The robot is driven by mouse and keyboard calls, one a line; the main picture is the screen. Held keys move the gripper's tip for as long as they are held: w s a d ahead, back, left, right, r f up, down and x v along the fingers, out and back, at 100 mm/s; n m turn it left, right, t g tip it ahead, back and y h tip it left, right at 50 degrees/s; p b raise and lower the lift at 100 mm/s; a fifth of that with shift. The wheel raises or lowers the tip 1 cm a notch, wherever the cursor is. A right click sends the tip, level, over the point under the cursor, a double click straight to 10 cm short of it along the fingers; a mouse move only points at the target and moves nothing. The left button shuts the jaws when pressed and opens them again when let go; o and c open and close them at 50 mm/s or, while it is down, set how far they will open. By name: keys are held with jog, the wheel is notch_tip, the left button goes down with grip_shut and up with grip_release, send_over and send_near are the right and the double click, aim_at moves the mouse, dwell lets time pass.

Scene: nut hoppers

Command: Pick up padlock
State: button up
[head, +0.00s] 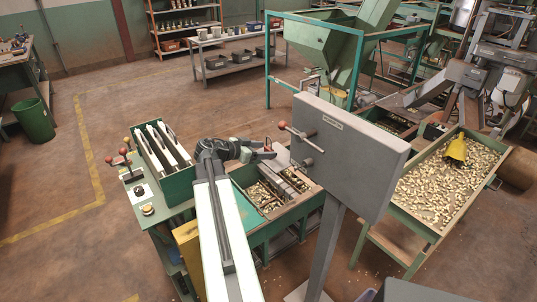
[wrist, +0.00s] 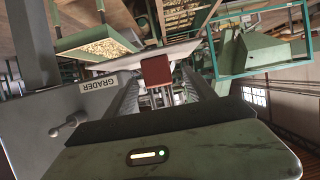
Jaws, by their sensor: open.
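The padlock (wrist: 155,71) shows in the wrist view as a red-brown block with pale metal bars below it. It appears between the two dark fingers of my gripper (wrist: 160,84), in front of a pale plate. The fingers are apart, and I cannot tell how far the padlock is from them. In the head view my gripper (head: 268,150) is just left of the grey grader panel (head: 352,150). A small dark red part (head: 308,162) below the panel's lever may be the padlock, but it is too small to be sure.
A red-knobbed lever (head: 301,138) sticks out from the panel toward my gripper. A green bin with white rails (head: 165,185) stands left of my arm. A nut tray (head: 408,245) with a yellow scoop (head: 457,150) is at right. Open floor lies at left.

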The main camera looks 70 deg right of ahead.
jog(key=b+x, duration=0.1)
jog(key=x, duration=0.4)
jog(key=shift+s+b, duration=0.1)
jog(key=shift+b, duration=0.3)
jog(key=shift+r, duration=0.1)
grip_shut()
notch_tip(320, 180, up, 10)
jog(key=p, duration=1)
